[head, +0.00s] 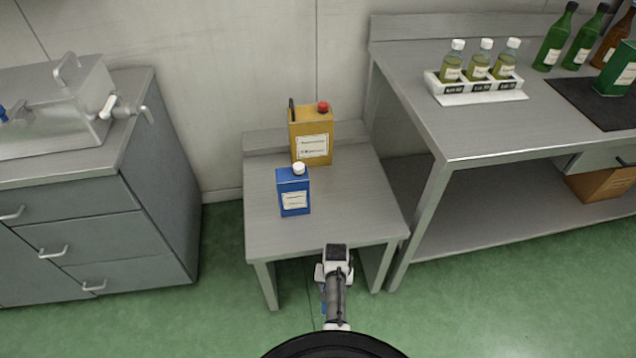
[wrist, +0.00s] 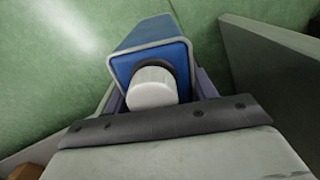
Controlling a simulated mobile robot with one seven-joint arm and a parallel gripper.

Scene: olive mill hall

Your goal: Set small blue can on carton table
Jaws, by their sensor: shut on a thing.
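A small blue can with a white cap (wrist: 150,52) is in my gripper, seen close from its cap end in the wrist view. My gripper (head: 335,268) is shut on it, low in front of the small grey table (head: 350,200); the arm mostly hides the held can in the head view. Green floor shows behind the can in the wrist view. Another blue can (head: 294,194) with a white cap and pale label stands upright on the table's left half. A yellow can with a red cap (head: 312,138) stands upright behind it.
The right side and front of the small table top are bare. A grey drawer cabinet (head: 80,225) stands to the left. A steel bench (head: 420,100) on the right carries a white rack of bottles (head: 480,90) and green bottles (head: 560,40).

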